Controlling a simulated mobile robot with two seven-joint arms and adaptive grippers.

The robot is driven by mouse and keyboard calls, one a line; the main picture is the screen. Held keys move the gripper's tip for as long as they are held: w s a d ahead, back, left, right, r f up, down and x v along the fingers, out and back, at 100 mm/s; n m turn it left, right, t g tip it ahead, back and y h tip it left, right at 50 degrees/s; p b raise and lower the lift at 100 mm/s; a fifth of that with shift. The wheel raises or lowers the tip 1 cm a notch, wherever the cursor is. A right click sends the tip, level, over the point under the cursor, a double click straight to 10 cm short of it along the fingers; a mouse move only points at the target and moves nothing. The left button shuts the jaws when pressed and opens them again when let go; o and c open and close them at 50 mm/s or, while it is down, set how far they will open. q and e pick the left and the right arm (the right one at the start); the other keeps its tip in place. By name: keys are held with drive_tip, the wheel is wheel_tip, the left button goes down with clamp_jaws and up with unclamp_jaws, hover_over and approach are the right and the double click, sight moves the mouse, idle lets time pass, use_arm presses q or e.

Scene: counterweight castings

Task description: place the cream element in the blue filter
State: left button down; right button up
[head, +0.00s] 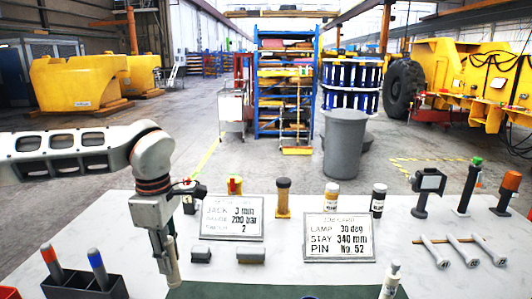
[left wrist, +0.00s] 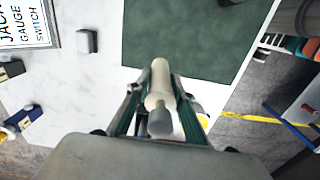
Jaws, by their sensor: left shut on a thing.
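My left gripper (head: 168,262) is shut on the cream element, a slim cream cylinder with a grey end. The cream element (left wrist: 159,85) lies between the two fingers of my left gripper (left wrist: 158,103) in the left wrist view. In the head view the gripper hangs over the white table, left of the green mat (head: 240,291). A small dark blue curved edge (head: 310,297) shows at the bottom of the head view; it may be the blue filter, but most of it is cut off.
A dark holder (head: 85,286) with orange and grey-blue tipped sticks stands left of the gripper. Two sign plates (head: 232,218) (head: 338,238) and several small cylinders stand behind. The green mat looks mostly clear.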

use_arm(q)
drive_tip(key=s+a+f+m, duration=0.3)
drive_tip(key=s+f+m, duration=0.4)
drive_tip(key=m, duration=1)
drive_tip(key=shift+s+f, duration=0.25)
drive_tip(key=shift+f, duration=0.6)
